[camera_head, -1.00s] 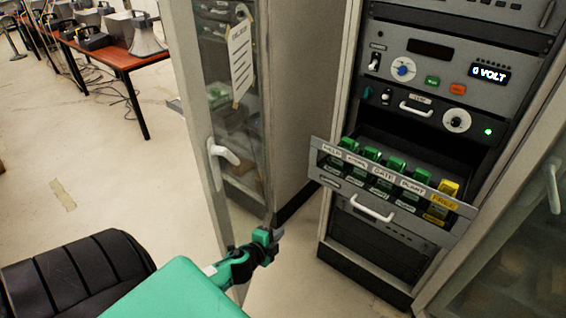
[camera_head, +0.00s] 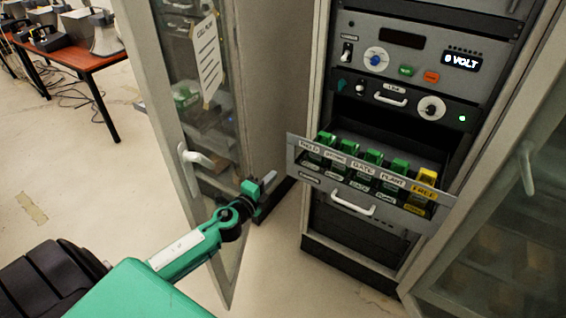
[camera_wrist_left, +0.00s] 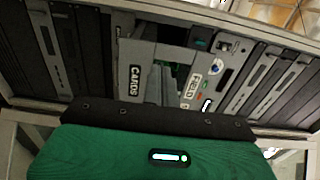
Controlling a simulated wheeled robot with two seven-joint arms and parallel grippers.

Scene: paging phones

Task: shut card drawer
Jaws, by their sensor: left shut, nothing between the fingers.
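The card drawer (camera_head: 327,183) is pulled out of the rack, its labelled front angled toward me. It holds several green cards and a yellow one at the right end. A white handle (camera_head: 352,203) is on its lower front. My left gripper (camera_head: 268,181) is shut and empty, left of the drawer front and apart from it, near the open glass door. In the left wrist view the drawer's side with a CARDS label (camera_wrist_left: 135,82) shows ahead of the green gripper body. My right gripper is not in view.
The open glass door (camera_head: 203,165) stands left of the rack, close to my left arm. Another glass door (camera_head: 500,215) stands open at right. Equipment panels (camera_head: 405,65) with knobs sit above the drawer. A red table (camera_head: 85,65) is far left.

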